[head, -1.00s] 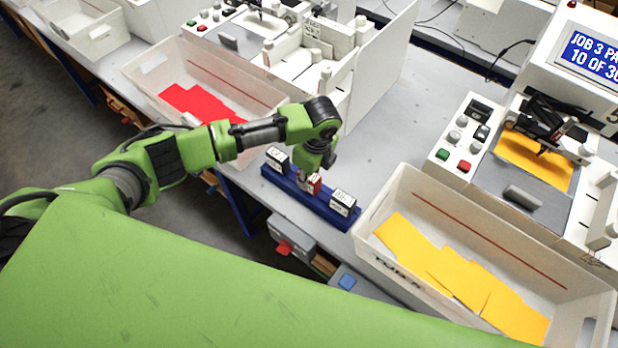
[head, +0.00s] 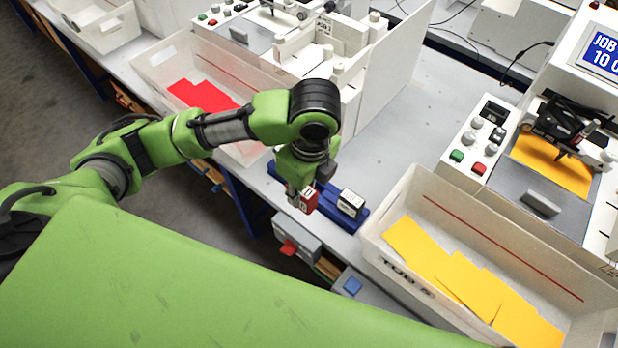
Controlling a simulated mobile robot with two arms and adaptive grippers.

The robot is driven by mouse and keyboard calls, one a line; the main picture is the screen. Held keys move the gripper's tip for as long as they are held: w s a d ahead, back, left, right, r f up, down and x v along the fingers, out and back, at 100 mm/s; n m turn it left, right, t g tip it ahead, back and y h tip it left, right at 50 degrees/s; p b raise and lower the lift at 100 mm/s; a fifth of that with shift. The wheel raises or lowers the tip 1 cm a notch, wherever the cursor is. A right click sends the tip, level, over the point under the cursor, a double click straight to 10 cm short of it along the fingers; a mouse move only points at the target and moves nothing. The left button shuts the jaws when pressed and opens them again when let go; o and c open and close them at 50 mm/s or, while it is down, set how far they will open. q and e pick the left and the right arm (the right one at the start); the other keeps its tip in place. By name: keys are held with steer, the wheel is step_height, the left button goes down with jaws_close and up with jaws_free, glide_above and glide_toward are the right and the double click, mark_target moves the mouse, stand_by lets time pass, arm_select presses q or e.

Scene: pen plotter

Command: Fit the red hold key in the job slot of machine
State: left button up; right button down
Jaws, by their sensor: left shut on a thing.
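The red hold key (head: 309,200) is a small red block with a pale marked face. My left gripper (head: 300,196) is shut on it and holds it in front of the blue key rack (head: 329,218). A white and black key (head: 351,202) stands in the rack's right part. My left arm covers the rack's left part. A pen plotter (head: 540,190) with yellow paper, a button panel and a blue display stands at the right. Another machine (head: 320,50) stands at the back centre. I cannot make out a job slot on either. My right gripper is not in view.
A white tray (head: 450,215) with yellow sheets stands right of the rack. A tray (head: 160,58) with red sheets lies behind my left arm. A white upright panel (head: 395,60) borders the back machine. Grey bench (head: 400,140) is clear between them.

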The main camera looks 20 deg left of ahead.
arm_select(q)
steer(key=s+a+r+n+g+b, duration=0.1)
steer(key=a+r+n, duration=0.1)
steer(key=n, duration=0.9)
steer(key=s+a+r+n+h+b, duration=0.1)
steer(key=r+n, duration=0.3)
steer(key=n, duration=0.7)
steer(key=shift+a+g+b, duration=0.4)
steer(key=shift+a+b, duration=0.2)
steer(key=shift+a, duration=0.3)
